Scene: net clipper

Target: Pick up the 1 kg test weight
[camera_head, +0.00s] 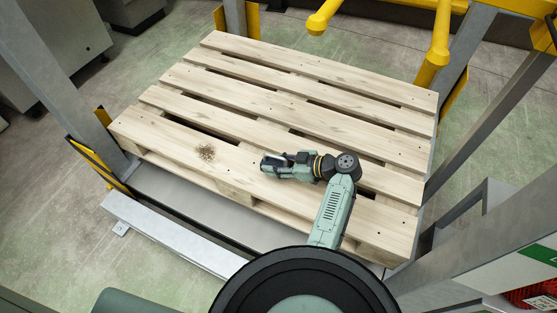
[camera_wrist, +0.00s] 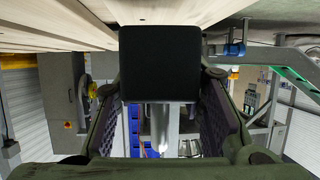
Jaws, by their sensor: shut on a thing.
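My gripper (camera_head: 271,164) is over the front part of the wooden pallet (camera_head: 215,178) in the head view. In the wrist view a dark, square-faced block (camera_wrist: 160,62), which I take to be the 1 kg test weight, sits between the two fingers. The fingers lie against its left and right sides, and my gripper is shut on it. No marking shows on its dark face.
Yellow forks or rails (camera_head: 436,50) stand behind the pallet. Grey posts (camera_head: 67,90) flank it. The pallet's rear boards are clear.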

